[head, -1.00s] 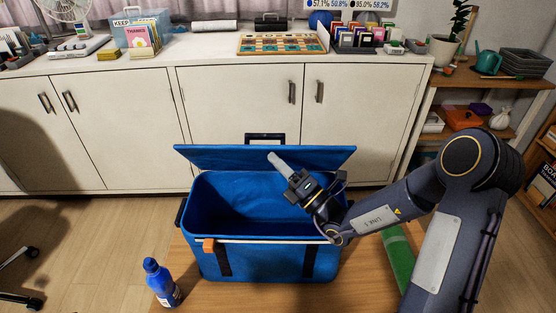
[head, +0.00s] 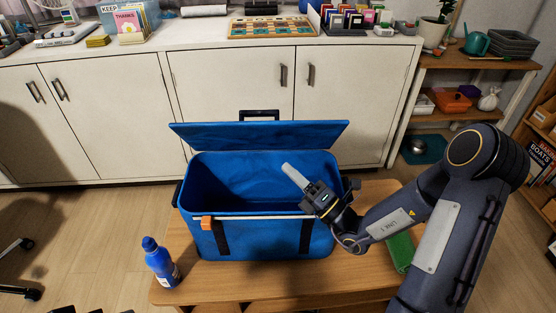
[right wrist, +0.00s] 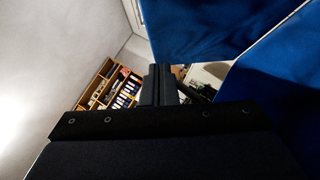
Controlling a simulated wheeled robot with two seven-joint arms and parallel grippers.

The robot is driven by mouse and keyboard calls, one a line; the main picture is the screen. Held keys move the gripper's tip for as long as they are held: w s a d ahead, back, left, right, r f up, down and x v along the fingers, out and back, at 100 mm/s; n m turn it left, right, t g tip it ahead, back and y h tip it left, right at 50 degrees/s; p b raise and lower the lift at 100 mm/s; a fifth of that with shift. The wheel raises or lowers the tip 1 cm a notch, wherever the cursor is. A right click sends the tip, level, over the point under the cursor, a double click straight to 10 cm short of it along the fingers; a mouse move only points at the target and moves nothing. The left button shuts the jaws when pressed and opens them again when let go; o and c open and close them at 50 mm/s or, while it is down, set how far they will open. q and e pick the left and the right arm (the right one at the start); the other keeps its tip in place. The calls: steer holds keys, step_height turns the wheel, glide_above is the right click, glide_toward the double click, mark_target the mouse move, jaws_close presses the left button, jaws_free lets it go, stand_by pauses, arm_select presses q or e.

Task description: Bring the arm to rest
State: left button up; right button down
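My right gripper (head: 296,177) is over the right part of the open blue cooler box (head: 268,240), near its rim. Its pale fingers look closed together, with nothing seen between them. In the right wrist view the dark finger parts (right wrist: 157,86) sit close together, with blue surfaces to the upper right. My right arm comes in from the right and bends down toward the box. My left gripper is not in view.
The box stands on a low wooden table (head: 345,280), its lid (head: 260,134) raised at the back. A blue bottle (head: 160,262) stands to its left. A green object (head: 400,251) lies under my right arm. White cabinets (head: 235,95) stand behind.

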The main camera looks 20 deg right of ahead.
steer(key=s+a+r+n+g+y+p, duration=0.15)
steer(key=s+a+r+n+g, duration=0.25)
steer(key=s+n+g, duration=0.75)
steer(key=s+a+r+n+g+y+p, duration=0.1)
steer(key=s+a+r+n+g+p, duration=0.2)
steer(key=s+a+n+g, duration=0.75)
steer(key=s+d+r+n+t+h+p, duration=0.1)
steer(key=d+n+t+h+p, duration=0.3)
steer(key=d+n+t+h, duration=0.5)
steer(key=shift+s+d+r+n+h, duration=0.15)
steer(key=shift+s+d+n+h, duration=0.95)
steer(key=shift+d+n, duration=3.2)
steer(key=shift+w+a+h, duration=0.25)
steer(key=shift+w+h, duration=0.2)
